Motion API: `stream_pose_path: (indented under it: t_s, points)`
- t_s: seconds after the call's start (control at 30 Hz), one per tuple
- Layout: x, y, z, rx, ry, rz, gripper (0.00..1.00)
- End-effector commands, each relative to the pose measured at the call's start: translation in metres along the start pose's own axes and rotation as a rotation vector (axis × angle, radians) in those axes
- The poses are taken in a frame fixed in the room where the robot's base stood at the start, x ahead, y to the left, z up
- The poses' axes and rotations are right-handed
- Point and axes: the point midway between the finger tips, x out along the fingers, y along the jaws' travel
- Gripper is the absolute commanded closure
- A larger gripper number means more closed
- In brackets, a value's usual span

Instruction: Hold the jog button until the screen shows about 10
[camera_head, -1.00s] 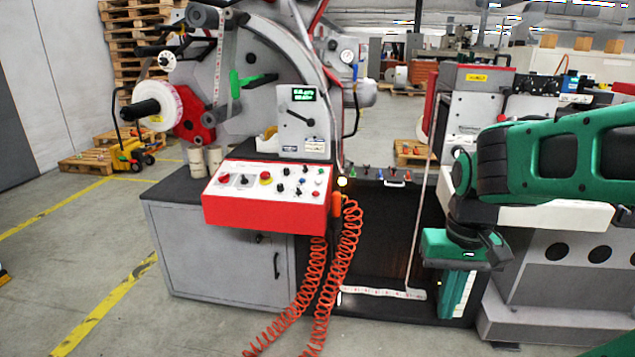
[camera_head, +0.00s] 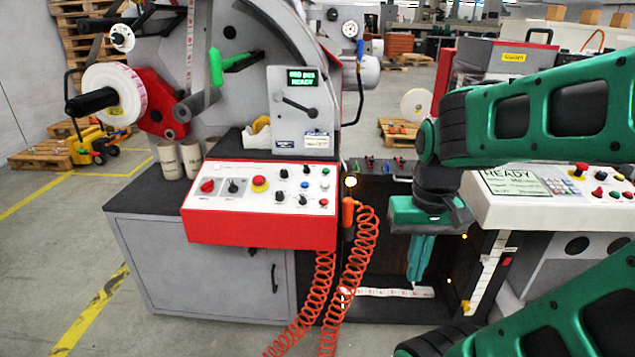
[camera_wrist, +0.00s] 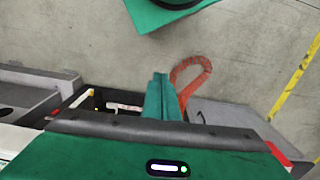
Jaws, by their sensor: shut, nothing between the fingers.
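The red control panel (camera_head: 258,235) carries several buttons and knobs on its white top, among them a blue button (camera_head: 304,171), a green button (camera_head: 325,184) and a red button (camera_head: 323,202). Their labels are too small to read, so I cannot tell which is the jog button. The small screen (camera_head: 302,78) above the panel shows green text that looks like "000 pcs READY". My gripper (camera_head: 416,280) is shut and empty, pointing down to the right of the panel and apart from it. Its fingers also show in the wrist view (camera_wrist: 160,78).
Coiled orange hoses (camera_head: 365,240) hang between the panel and my gripper. A second console with a larger "READY" screen (camera_head: 512,183) and buttons stands at the right, partly behind my arm.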

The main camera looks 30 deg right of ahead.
Motion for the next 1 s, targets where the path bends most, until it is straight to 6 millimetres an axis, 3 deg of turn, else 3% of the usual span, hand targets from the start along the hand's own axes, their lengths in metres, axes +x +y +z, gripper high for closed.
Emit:
stream_pose_path:
  t_s: [0.33,0.47,0.67,1.0]
  points:
    - [-0.005,0.005,0.006,-0.001,0.021,-0.007,1.00]
    - [-0.006,-0.002,-0.024,0.001,0.084,-0.009,1.00]
    - [-0.011,-0.032,-0.125,0.000,0.294,-0.050,1.00]
    - [-0.029,-0.115,-0.306,0.033,0.680,-0.285,1.00]
